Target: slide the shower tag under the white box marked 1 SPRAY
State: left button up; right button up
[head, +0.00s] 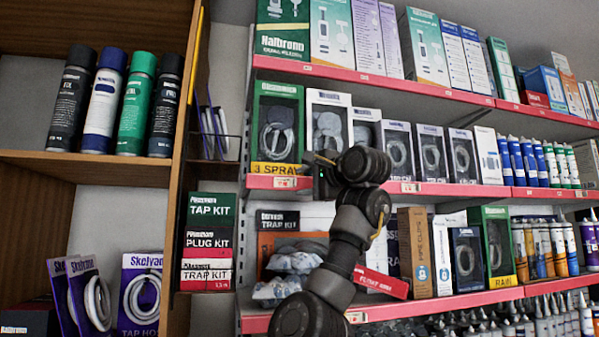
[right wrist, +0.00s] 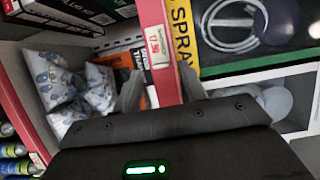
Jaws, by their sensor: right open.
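A price tag (head: 286,183) sits on the red shelf rail under the green box marked 3 SPRAY (head: 277,122). It also shows in the right wrist view (right wrist: 156,46), just beyond my fingertips; I cannot read it as the shower tag. A white box (head: 329,112) with a hose showing stands right of the green box; its lower front and any marking are hidden behind my right gripper. My right gripper (head: 315,170) is open at the rail in front of the white box. In the right wrist view its fingers (right wrist: 160,88) stand on either side of the rail, apart from the tag. My left gripper is not in view.
The red rail (head: 455,189) runs on to the right with another tag (head: 410,187). Blue-and-white bags (head: 290,262) and boxes fill the shelf below. More boxed hoses (head: 397,155) stand to the right. A wooden shelf with spray cans (head: 133,105) is at the left.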

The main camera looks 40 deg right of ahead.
jog(key=shift+w+d+r, duration=0.1)
jog(key=shift+w+r, duration=0.1)
jog(key=shift+w, duration=0.25)
jog(key=shift+w+p, duration=0.2)
jog(key=shift+p, duration=0.15)
jog(key=shift+w+f, duration=0.15)
jog(key=shift+w, duration=0.15)
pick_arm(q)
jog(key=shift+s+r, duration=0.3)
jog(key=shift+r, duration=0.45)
pick_arm(e)
grip_shut()
